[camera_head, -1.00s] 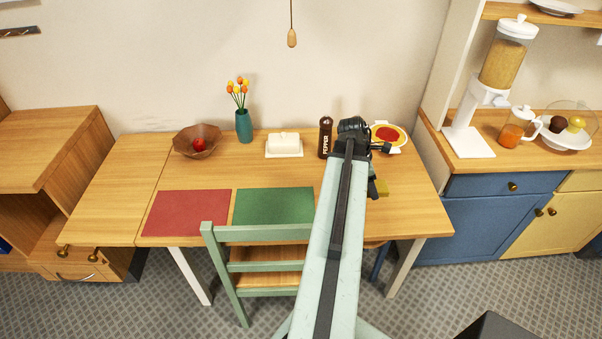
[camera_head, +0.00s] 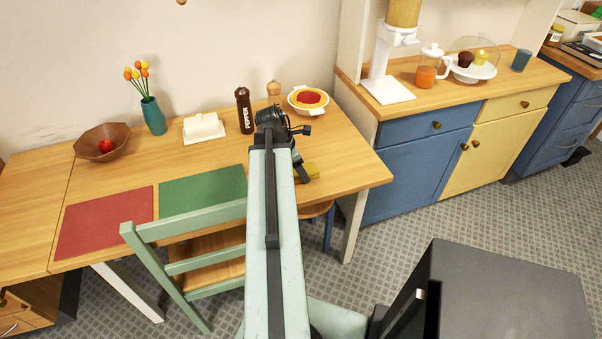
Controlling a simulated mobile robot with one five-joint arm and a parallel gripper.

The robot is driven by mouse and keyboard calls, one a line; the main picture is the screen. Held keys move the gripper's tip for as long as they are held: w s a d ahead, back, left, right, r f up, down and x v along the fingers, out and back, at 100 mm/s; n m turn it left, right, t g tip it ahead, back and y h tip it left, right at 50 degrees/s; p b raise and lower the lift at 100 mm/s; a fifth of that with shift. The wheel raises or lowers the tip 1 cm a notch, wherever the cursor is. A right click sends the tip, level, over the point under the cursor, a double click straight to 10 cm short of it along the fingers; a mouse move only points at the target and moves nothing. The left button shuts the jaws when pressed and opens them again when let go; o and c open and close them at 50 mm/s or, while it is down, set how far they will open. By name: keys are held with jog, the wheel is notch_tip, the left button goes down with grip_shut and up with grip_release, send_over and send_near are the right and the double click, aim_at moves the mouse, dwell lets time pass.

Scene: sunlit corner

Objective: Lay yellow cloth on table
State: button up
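My gripper (camera_head: 301,173) is a dark shape over the table beside the yellow patch. I cannot tell whether its fingers are open or shut, or whether it holds the cloth. A red mat (camera_head: 105,222) and a green mat (camera_head: 202,186) lie flat on the table to the left.
A pepper mill (camera_head: 245,112), a wooden shaker (camera_head: 274,92), a pie dish (camera_head: 297,104), a white butter dish (camera_head: 203,127), a vase (camera_head: 153,116) and a bowl (camera_head: 88,147) line the table's back. A green chair (camera_head: 205,220) stands at the front. Blue and yellow cabinets (camera_head: 415,165) stand at right.

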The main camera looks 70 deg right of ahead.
jog(key=shift+r, duration=0.1)
jog(key=o, duration=1.2)
jog(key=shift+r+p, duration=0.3)
jog(key=shift+p, duration=0.1)
jog(key=p+v, duration=1)
jog(key=v, duration=0.1)
jog(key=shift+w+a+r+p, duration=0.15)
jog(key=shift+r+p, duration=0.05)
jog(key=shift+p, duration=0.1)
